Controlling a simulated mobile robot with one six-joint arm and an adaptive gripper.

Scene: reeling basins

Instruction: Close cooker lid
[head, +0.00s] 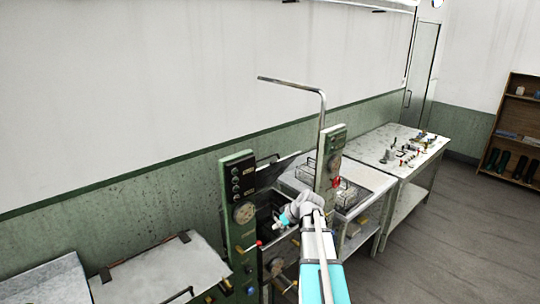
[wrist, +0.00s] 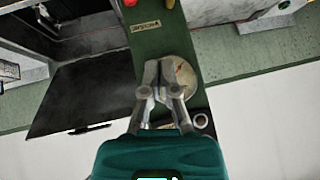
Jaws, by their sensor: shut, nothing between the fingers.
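The cooker lid (head: 277,169) is a dark flat plate standing raised and tilted behind the open cooker basin (head: 266,216), right of a green control panel. In the wrist view the dark lid (wrist: 85,97) lies left of my gripper, with a bar handle (wrist: 90,129) along one edge. My gripper (wrist: 160,68) is shut and empty, in front of the green panel's round gauge in that view and apart from the lid. In the head view my gripper (head: 281,222) is small, over the basin area, and partly hidden by my arm.
The green panel (head: 239,225) with gauge and knobs stands close on the left; another panel (head: 331,155) with a tall bent pipe (head: 322,110) stands on the right. A shut lid (head: 160,275) is at front left. A cluttered table (head: 375,143) is farther right.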

